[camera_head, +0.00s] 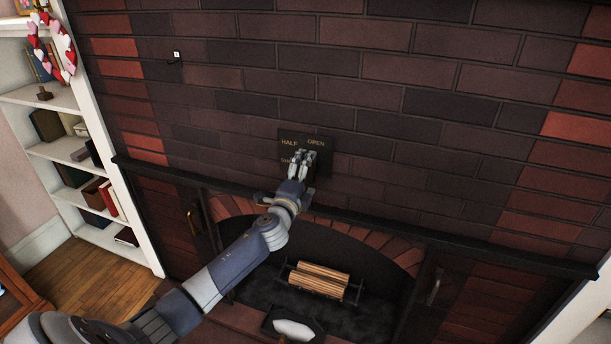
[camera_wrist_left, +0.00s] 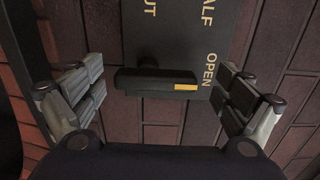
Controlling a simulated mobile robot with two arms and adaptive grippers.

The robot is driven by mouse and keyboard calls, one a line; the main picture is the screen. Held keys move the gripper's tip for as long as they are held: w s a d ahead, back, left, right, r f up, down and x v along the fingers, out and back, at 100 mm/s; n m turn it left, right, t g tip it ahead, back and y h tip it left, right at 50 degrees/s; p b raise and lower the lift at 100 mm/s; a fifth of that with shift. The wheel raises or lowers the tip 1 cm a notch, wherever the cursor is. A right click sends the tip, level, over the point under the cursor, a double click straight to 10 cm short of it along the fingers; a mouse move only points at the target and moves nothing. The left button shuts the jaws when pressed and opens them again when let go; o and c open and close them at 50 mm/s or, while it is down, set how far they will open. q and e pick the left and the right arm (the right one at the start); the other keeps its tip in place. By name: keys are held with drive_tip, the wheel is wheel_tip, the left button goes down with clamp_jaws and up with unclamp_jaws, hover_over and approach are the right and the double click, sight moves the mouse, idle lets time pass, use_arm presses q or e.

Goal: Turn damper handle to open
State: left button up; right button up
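The damper plate (camera_head: 321,137) is a dark panel on the brick wall, with HALF and OPEN lettered in gold. In the left wrist view the plate (camera_wrist_left: 178,40) also shows part of a third word ending in UT. The damper handle (camera_wrist_left: 143,80) is a black bar with a yellow mark at its right end, close to the word OPEN; its exact setting is unclear. My left gripper (camera_head: 303,158) is in front of the plate and hides the handle in the head view. In the left wrist view its fingers (camera_wrist_left: 160,92) are spread apart, with the handle between them.
A dark mantel ledge (camera_head: 470,238) runs below the plate. Under it is a fireplace with logs (camera_head: 319,278) on a grate. A white bookshelf (camera_head: 92,150) stands at the left. A small hook (camera_head: 176,56) is on the wall. The bricks around the plate are otherwise clear.

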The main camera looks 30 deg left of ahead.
use_arm(q)
drive_tip(key=shift+d+f, duration=0.1)
drive_tip(key=shift+d, duration=0.2)
drive_tip(key=shift+s+f, duration=0.1)
drive_tip(key=shift+s, duration=0.35)
drive_tip(key=v, duration=1.1)
drive_tip(key=shift+s, duration=0.35)
drive_tip(key=shift+d, duration=0.1)
